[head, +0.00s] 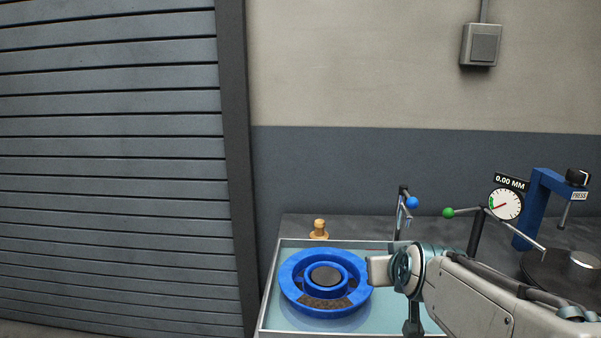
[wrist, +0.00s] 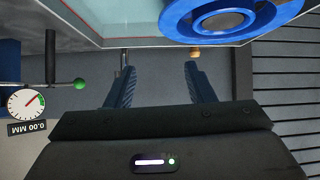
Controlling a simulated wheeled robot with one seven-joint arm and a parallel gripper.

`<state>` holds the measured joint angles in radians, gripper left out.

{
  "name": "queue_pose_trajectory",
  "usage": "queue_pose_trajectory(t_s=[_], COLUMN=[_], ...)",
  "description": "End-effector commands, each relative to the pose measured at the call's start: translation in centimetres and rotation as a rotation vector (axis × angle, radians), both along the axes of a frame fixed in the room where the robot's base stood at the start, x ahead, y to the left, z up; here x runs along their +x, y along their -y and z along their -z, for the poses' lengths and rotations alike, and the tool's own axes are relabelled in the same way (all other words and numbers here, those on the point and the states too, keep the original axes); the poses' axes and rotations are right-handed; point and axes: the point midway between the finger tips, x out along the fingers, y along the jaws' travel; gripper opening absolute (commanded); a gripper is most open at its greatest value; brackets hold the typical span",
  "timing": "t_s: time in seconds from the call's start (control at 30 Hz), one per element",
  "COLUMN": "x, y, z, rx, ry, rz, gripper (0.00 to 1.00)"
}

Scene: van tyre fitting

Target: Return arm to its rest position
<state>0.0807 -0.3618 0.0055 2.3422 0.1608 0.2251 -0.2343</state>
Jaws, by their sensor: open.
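My arm reaches in from the lower right of the head view. My gripper's two blue fingers (wrist: 160,85) show in the wrist view, spread apart with nothing between them. In the head view the fingers are hard to make out at the arm's end. The gripper is above the right part of a tray (head: 262,318) with a pale blue floor. A blue ring-shaped part (head: 296,294) with a dark centre lies in the tray, left of the arm's end. It also shows at the top of the wrist view (wrist: 180,22), apart from the fingers.
A small brass piece (head: 319,230) stands behind the tray. To the right are a blue-knobbed lever (head: 412,203), a green-knobbed lever (head: 449,212), a dial reading 0.00 MM (head: 505,205) and a blue press (head: 534,210). A grey shutter (head: 110,150) is at the left.

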Motion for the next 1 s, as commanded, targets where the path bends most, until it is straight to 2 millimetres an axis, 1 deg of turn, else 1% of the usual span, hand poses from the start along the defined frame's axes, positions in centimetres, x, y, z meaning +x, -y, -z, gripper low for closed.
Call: queue_pose_trajectory(t_s=[0.03, 0.13, 0.3, 0.4, 0.5, 0.6, 0.67, 1.0], x=[-1.6, -5.0, -10.9, -13.7, -15.6, -16.5, -16.7, -16.7], y=[-0.7, -1.6, -2.4, -2.4, -2.4, -2.3, -2.3, -2.3], z=[-1.4, -1.2, -1.4, -1.5, -1.6, -1.5, -1.3, -1.2], rx=[0.014, 0.039, 0.056, 0.056, 0.053, 0.050, 0.049, 0.049], ry=[-0.073, -0.227, -0.470, -0.579, -0.648, -0.683, -0.692, -0.691], rz=[-0.011, -0.020, -0.007, 0.009, 0.022, 0.029, 0.031, 0.031], gripper=[0.49, 0.49, 0.49, 0.49, 0.49, 0.49, 0.49, 0.49])
